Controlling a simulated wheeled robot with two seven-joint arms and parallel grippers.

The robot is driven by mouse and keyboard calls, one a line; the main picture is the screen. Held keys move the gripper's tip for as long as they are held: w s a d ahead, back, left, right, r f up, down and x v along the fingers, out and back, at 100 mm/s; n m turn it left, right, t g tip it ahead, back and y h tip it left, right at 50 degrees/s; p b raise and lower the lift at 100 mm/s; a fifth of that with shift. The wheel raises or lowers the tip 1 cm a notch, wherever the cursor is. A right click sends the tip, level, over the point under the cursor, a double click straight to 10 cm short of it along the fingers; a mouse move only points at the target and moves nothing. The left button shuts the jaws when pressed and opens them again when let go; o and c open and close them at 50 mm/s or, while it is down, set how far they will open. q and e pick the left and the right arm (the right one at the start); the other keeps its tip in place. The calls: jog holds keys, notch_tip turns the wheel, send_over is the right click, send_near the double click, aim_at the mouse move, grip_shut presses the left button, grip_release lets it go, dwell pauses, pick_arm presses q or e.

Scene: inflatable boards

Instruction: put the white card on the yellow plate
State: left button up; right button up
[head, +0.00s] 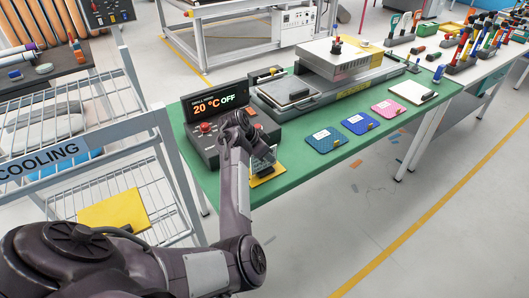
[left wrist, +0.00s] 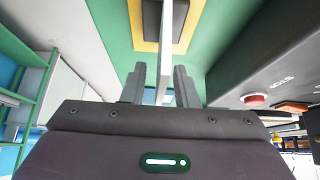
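The yellow plate (head: 268,177) lies near the front left edge of the green table, partly hidden by my left gripper (head: 262,163). In the left wrist view its yellow border (left wrist: 147,47) frames a dark rectangular thing. A narrow white strip (left wrist: 167,60), perhaps the white card seen edge-on, runs between the fingers of my left gripper (left wrist: 161,72) and across the plate's border. The fingers stand apart, with gaps beside the strip. I cannot tell whether the strip is above the plate or touches it. My right gripper is not in view.
A control box (head: 212,132) reading 20 °C OFF stands left of the plate. A press (head: 342,62) stands behind. Two blue pads (head: 326,140), a pink pad (head: 388,108) and a clipboard (head: 413,92) lie rightward. A wire cooling rack (head: 85,160) stands at left.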

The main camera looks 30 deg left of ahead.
pick_arm(q)
jog(key=b+v, duration=0.1)
jog(key=v, duration=1.1)
jog(key=shift+r+b, duration=0.2)
jog(key=shift+b, duration=0.1)
